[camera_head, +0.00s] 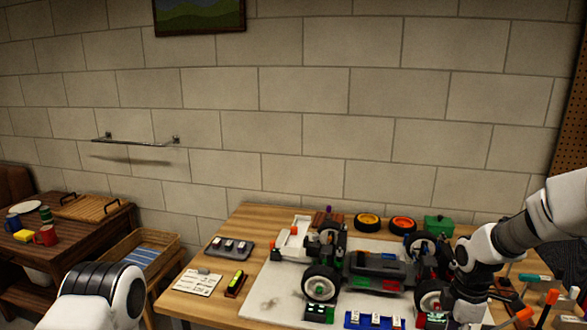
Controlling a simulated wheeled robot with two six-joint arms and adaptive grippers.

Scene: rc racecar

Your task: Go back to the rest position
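The RC racecar (375,268) stands on a pale mat (268,303) on the wooden workbench, with dark wheels (322,283) and a dark body. My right arm comes in from the right, and its gripper (458,306) is low over the car's right end, by the front-right wheel (430,297). I cannot tell whether it touches the car, and its fingertips are too dark and crowded to show whether they are open. My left arm shows only as a white and black link (105,292) at the bottom left; its gripper is out of frame.
Yellow (367,222) and orange (402,225) wheels and a green box (438,225) stand along the back. A grey tray (229,248), white card (198,282) and yellow-red tool (236,283) lie left. Screwdrivers (549,300) lie right. A side table (75,232) stands far left.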

